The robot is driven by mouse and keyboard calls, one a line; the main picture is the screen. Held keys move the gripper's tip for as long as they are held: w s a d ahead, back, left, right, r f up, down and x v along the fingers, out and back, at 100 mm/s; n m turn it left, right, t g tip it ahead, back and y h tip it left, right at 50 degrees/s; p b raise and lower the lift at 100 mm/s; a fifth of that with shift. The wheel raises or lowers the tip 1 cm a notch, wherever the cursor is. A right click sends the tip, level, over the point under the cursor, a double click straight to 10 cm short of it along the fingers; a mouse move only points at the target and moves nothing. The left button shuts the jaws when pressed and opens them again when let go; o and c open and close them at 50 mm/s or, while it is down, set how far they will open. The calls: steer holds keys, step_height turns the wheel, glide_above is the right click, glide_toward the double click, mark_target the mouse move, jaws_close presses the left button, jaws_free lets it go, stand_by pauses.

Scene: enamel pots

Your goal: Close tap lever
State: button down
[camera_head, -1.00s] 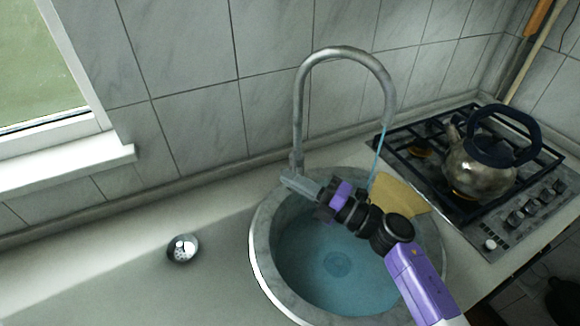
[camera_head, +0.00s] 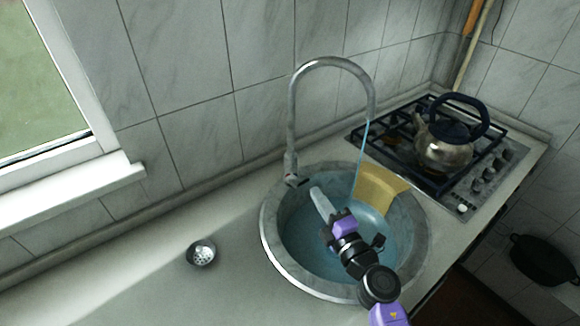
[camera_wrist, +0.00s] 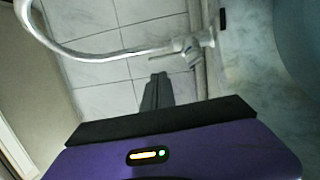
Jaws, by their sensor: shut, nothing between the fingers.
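The metal tap (camera_head: 291,110) stands at the sink's back left edge, with a tall curved spout. A thin blue stream of water (camera_head: 362,150) runs from the spout into the sink. The small tap lever (camera_head: 297,180) is low on the tap's base; the tap body with its lever also shows in the wrist view (camera_wrist: 192,50). My gripper (camera_head: 316,191) is over the sink, its fingers pressed together and empty, pointing toward the tap base. It is apart from the lever, a little to its right and front. In the wrist view my fingertips (camera_wrist: 158,78) appear below the tap body.
The round sink (camera_head: 272,262) holds bluish water. A yellow cloth-like piece (camera_head: 380,188) lies at its back right. A kettle (camera_head: 440,152) stands on the gas hob (camera_head: 480,180) at right. A metal strainer-like cup (camera_head: 201,254) sits on the clear counter at left.

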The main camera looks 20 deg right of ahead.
mark_target(292, 158)
steer(key=w, duration=0.3)
steer(key=w+a+b, duration=0.1)
steer(key=w, duration=0.7)
steer(key=shift+w+a+r, duration=0.15)
steer(key=shift+r, duration=0.25)
steer(key=shift+w+r, duration=0.1)
steer(key=shift+w, duration=0.25)
